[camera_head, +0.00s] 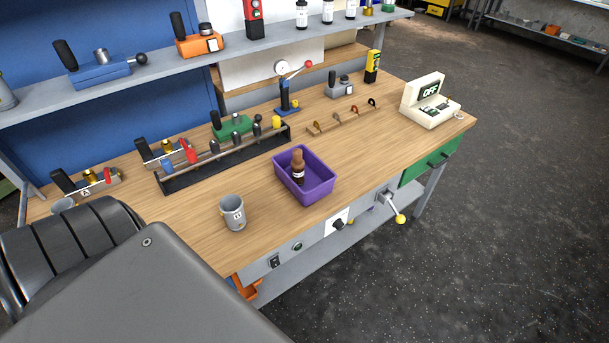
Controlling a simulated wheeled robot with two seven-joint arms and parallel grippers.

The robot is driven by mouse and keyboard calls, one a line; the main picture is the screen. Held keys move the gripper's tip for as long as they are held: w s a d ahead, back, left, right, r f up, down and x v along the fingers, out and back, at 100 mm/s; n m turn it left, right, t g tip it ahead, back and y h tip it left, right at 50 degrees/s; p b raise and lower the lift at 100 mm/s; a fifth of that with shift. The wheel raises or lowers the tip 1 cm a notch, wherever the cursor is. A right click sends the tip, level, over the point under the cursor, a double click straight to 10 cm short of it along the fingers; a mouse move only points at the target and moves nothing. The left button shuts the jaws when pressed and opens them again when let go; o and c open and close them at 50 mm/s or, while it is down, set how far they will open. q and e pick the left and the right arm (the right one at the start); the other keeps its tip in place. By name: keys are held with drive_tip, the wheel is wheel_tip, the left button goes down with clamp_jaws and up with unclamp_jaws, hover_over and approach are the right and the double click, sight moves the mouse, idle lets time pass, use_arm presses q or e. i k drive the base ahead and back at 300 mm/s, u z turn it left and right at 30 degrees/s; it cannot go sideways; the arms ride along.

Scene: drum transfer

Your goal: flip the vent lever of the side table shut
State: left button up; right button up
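A lever with a yellow ball end (399,218) sticks out from the grey front panel (312,240) of the wooden table (370,150). Its metal stem slants down and to the right from a small bracket. I cannot tell from its angle whether this is the open or shut position, and no label on it is readable. Neither of my gripper tips is in view. A dark part of my own body fills the lower left and hides that table corner.
A purple bin (320,190) holding a brown bottle (298,166) stands near the front edge. A grey mug (232,213) is left of it. The dark floor on the right is clear.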

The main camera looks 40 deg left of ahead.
sight(401, 219)
drive_tip(key=z, duration=0.25)
drive_tip(key=i, duration=0.95)
drive_tip(key=z, duration=0.35)
